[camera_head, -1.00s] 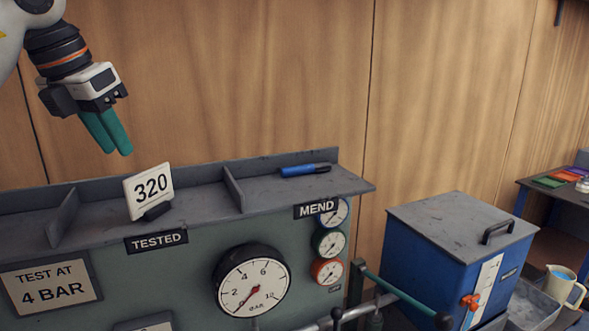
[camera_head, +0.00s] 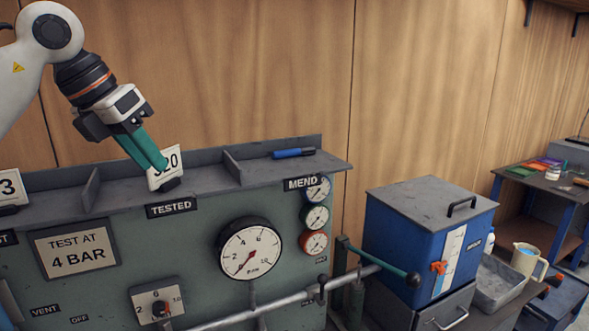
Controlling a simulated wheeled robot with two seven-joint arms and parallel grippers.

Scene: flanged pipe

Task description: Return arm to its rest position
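My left gripper (camera_head: 160,164) hangs from the upper left, its two teal fingers together with nothing seen between them. The fingertips overlap the white number card (camera_head: 167,176) in the picture and hide part of its number. I cannot tell whether they touch it. The card stands tilted back in a dark foot on the grey shelf (camera_head: 205,189), above the TESTED label (camera_head: 171,209). My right gripper is out of view.
A blue marker (camera_head: 292,153) lies on the shelf above the MEND label. A pressure gauge (camera_head: 249,249) is on the green panel below. A blue tank (camera_head: 410,240) stands right, with a grey tray (camera_head: 502,280) and a jug (camera_head: 527,258) beyond.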

